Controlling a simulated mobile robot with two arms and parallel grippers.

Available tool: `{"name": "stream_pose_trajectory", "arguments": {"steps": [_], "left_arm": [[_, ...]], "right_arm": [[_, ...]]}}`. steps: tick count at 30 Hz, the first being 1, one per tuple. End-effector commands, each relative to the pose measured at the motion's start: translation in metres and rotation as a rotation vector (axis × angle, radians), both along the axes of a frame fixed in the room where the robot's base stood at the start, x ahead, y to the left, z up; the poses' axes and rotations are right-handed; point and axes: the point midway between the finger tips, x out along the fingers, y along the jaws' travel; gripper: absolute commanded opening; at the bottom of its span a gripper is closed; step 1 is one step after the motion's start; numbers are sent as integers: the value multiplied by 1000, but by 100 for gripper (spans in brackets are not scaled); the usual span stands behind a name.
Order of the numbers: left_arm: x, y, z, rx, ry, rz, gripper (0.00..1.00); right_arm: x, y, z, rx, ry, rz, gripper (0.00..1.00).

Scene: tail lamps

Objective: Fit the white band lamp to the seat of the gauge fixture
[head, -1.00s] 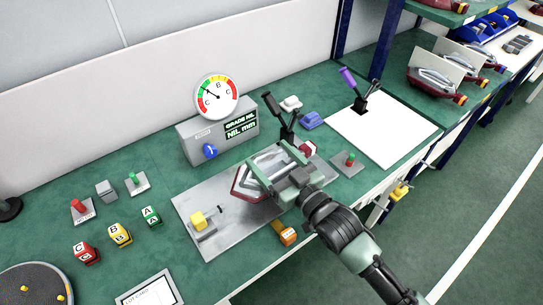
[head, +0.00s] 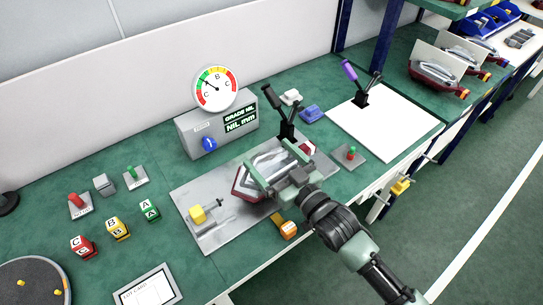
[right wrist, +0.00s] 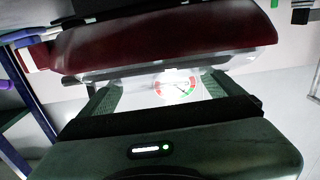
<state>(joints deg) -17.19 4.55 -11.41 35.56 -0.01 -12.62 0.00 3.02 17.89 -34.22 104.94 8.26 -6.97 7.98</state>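The lamp (head: 248,184), dark red with a clear and white band, is over the grey plate of the gauge fixture (head: 213,238). My right gripper (head: 276,168) has its green fingers across the lamp, on either side of it. In the right wrist view the lamp's red body (right wrist: 165,32) fills the top, with the fingers (right wrist: 158,88) reaching its clear edge. The gripper and lamp hide the seat, so I cannot tell whether the lamp touches it. The fixture's black toggle clamp (head: 287,122) stands upright behind the lamp. My left gripper is out of view.
The grey gauge box (head: 220,132) with its round dial (head: 214,88) stands behind the plate. Lettered cubes (head: 118,229) lie to the left. A white board (head: 385,125) with a purple-handled clamp is at the right.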

Motion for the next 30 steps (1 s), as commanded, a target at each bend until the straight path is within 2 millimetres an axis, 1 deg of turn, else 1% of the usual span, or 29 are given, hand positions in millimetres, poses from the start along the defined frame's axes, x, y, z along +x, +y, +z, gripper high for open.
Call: {"name": "stream_pose_trajectory", "arguments": {"steps": [7, 10, 21, 25, 30], "left_arm": [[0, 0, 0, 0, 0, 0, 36], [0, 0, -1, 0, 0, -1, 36], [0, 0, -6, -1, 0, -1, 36], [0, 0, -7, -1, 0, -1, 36], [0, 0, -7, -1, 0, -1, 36]], "right_arm": [[-1, 0, -2, -3, 4, 0, 100], [-5, -4, -2, -2, 3, 0, 100], [-53, -38, -2, -2, 2, -1, 100], [-61, -44, 0, -1, 1, 0, 100], [-64, -46, 0, 0, 0, 0, 100]]}}
